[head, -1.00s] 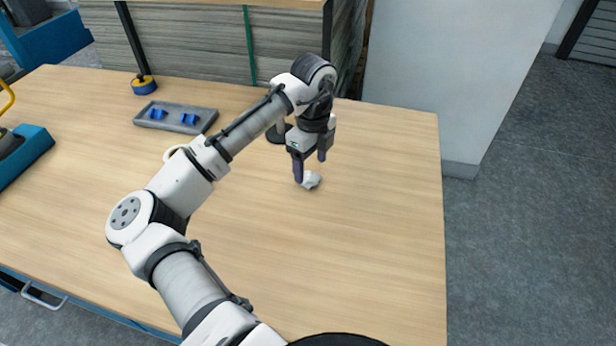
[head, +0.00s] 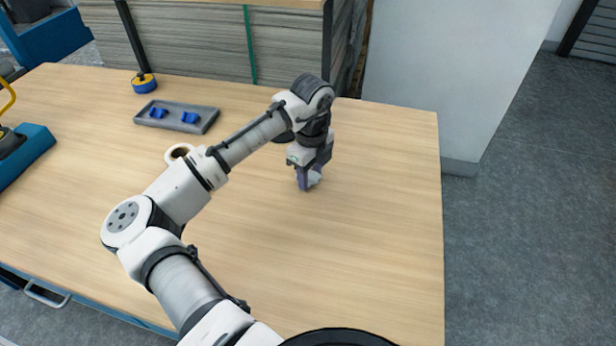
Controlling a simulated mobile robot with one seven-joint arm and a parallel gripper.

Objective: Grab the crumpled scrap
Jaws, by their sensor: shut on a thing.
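The crumpled scrap (head: 314,178) is a small whitish lump at the tabletop, right of the middle of the head view. My gripper (head: 309,181) points down over it, with its dark purple fingers shut on the scrap. The fingers hide part of the scrap. I cannot tell whether it still touches the table.
The wooden table (head: 370,230) is clear to the right and in front of my gripper. A grey tray (head: 205,124) with blue pieces lies behind left. A yellow and blue round object (head: 144,83) is farther back.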

